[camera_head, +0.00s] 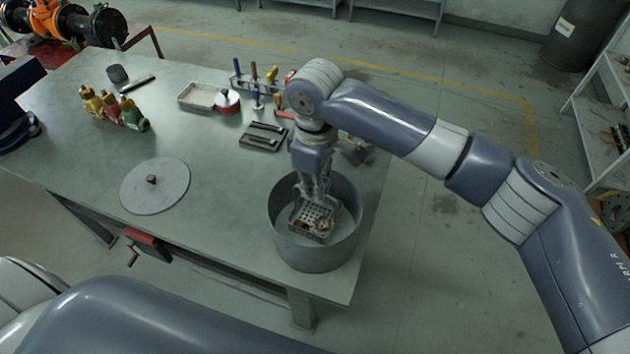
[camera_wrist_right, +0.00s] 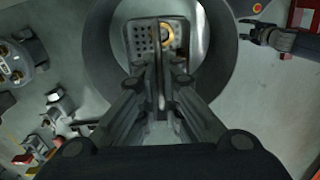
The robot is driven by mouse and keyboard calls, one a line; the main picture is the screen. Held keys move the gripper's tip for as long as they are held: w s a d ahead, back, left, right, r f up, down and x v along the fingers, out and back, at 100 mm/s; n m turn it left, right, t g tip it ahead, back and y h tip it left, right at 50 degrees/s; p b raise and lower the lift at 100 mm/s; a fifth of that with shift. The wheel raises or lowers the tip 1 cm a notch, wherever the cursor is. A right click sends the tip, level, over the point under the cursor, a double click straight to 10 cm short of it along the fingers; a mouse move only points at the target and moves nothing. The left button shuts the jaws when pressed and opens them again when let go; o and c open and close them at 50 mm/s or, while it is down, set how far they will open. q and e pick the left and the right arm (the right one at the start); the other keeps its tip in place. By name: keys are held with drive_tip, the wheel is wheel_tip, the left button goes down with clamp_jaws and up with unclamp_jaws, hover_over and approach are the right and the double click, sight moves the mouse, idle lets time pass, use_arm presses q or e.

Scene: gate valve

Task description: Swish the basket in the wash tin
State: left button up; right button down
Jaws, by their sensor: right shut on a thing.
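The wash tin (camera_head: 316,250) is a round grey open tin near the front right corner of the table; its wall also shows in the right wrist view (camera_wrist_right: 103,50). The basket (camera_head: 308,218) is a small perforated metal basket inside the tin, with a brass-coloured ring in it. It also shows in the right wrist view (camera_wrist_right: 140,40). My right gripper (camera_head: 315,192) points down into the tin and is shut on the basket's upright handle. I cannot tell whether the basket touches the tin's floor.
A round grey lid (camera_head: 170,190) with a knob lies left of the tin. The table between lid and tin is clear.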

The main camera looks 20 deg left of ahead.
wheel_tip(320, 180, down, 4)
drive_tip(key=shift+r+b, duration=0.2)
drive_tip(key=shift+b, duration=0.25)
drive_tip(key=shift+f, duration=0.3)
idle(0.5)
drive_tip(key=shift+f, duration=0.4)
drive_tip(key=shift+r, duration=0.1)
